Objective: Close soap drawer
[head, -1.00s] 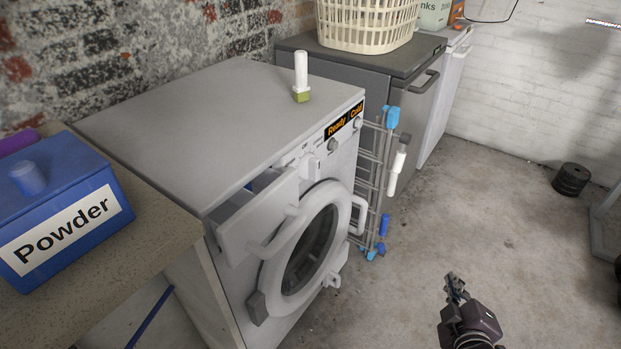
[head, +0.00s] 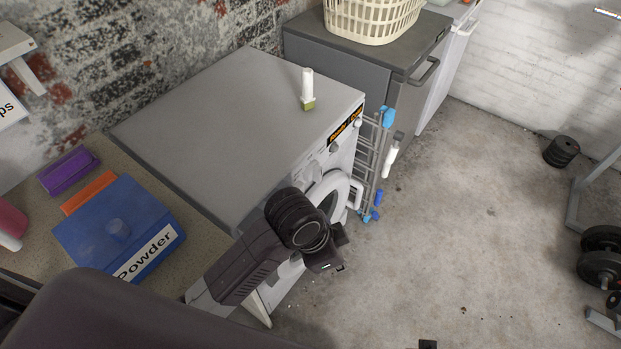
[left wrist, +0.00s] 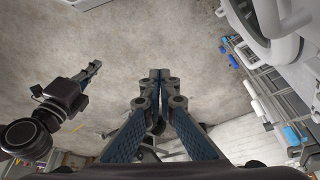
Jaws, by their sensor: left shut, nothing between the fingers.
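The white washing machine (head: 230,130) stands left of centre in the head view, its front facing right. The round door (head: 335,188) is partly covered by the same arm. My left gripper (head: 336,252) is in front of the machine, low beside the door. In the left wrist view its fingers (left wrist: 160,76) are together and empty over the floor, with the machine's front (left wrist: 282,22) at upper right. My right gripper (left wrist: 92,72) is at the left of the left wrist view; its jaw state is unclear.
A counter (head: 110,165) with a blue powder box (head: 115,225) is left of the machine. A drying rack (head: 373,160) stands right of its door, before a grey cabinet (head: 340,75). A white and green object (head: 308,90) stands on the machine. Floor to the right is mostly clear.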

